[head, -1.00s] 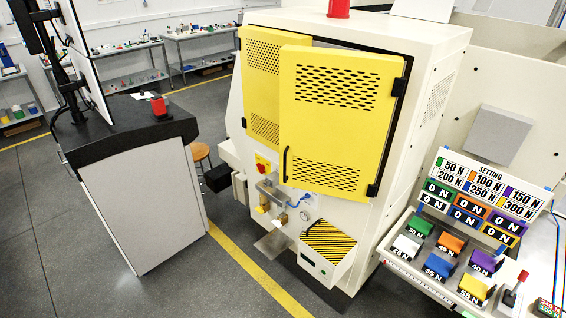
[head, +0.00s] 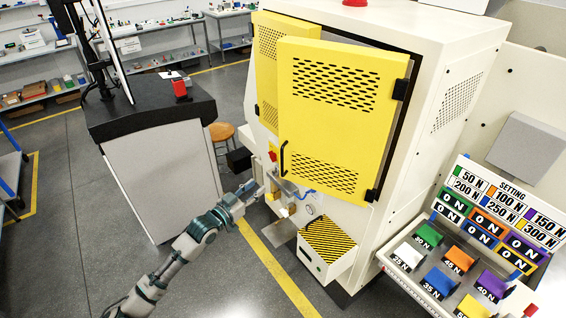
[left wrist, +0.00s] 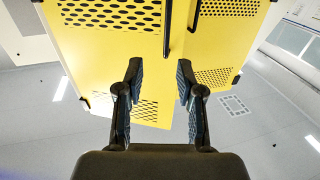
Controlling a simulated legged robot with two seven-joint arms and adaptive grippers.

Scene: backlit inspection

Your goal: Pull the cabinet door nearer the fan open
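The cabinet (head: 450,110) has two yellow perforated doors. The right door (head: 330,125) is hinged at its right edge and stands ajar, with a black bar handle (head: 283,158) low on its left edge. It overlaps the left door (head: 268,60), which also looks slightly ajar. My left gripper (head: 254,187) is below and left of that handle, apart from it. In the left wrist view my left gripper (left wrist: 160,70) is open and empty, its fingers spread before the yellow doors (left wrist: 110,15). My right gripper is out of view. I cannot make out a fan.
A black-topped console (head: 150,112) with a monitor stands left of my arm. A striped box (head: 326,240) juts out below the doors. A panel of coloured blocks (head: 440,280) is at right. A stool (head: 221,132) stands behind. Grey floor is open at left.

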